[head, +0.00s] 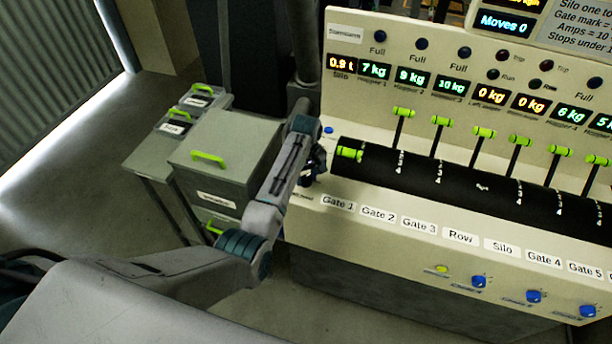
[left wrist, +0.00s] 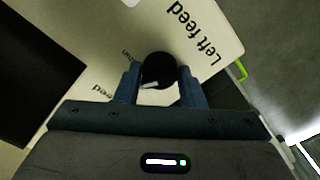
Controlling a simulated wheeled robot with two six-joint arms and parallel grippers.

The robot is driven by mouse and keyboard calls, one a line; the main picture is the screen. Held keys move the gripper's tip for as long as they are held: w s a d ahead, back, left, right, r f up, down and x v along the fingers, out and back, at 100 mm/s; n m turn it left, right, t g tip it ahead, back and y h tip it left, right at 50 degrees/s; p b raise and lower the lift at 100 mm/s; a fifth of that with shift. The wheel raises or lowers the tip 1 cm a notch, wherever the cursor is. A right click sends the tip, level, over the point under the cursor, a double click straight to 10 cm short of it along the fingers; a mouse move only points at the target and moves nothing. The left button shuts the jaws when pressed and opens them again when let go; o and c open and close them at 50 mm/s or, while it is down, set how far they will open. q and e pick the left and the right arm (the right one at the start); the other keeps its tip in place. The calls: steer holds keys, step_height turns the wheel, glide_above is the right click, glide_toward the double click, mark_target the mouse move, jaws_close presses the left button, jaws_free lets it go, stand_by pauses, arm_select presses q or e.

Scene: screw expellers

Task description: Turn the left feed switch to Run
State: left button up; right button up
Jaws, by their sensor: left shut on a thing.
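The left feed switch is a round black knob (left wrist: 158,68) on the cream panel, beside the printed words "Left feed" (left wrist: 205,35) in the left wrist view. A white pointer mark shows on the knob's lower edge, slanting toward the lower left. A small label reading "Run" (left wrist: 126,52) is left of the knob; another small label (left wrist: 101,88) below it is too blurred to read. My left gripper (left wrist: 158,82) has its two blue fingers shut on the knob, one on each side. In the head view my left gripper (head: 314,170) covers the switch at the console's left end.
Green-handled gate levers (head: 403,112) stand along a black curved cover (head: 470,186) right of my gripper. Numeric displays (head: 412,77) sit above them, and blue knobs (head: 479,281) below. Grey cabinets (head: 225,150) with green handles stand to the left.

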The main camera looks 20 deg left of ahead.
mark_target(306, 177)
arm_select(q)
steer(key=m, duration=0.6)
steer(key=shift+r+m, duration=0.1)
steer(key=shift+m, duration=0.3)
stand_by(0.4)
steer(key=o, duration=1)
step_height(306, 177, up, 11)
steer(key=b, duration=0.3)
steer(key=shift+b, duration=0.3)
steer(key=shift+f, duration=0.2)
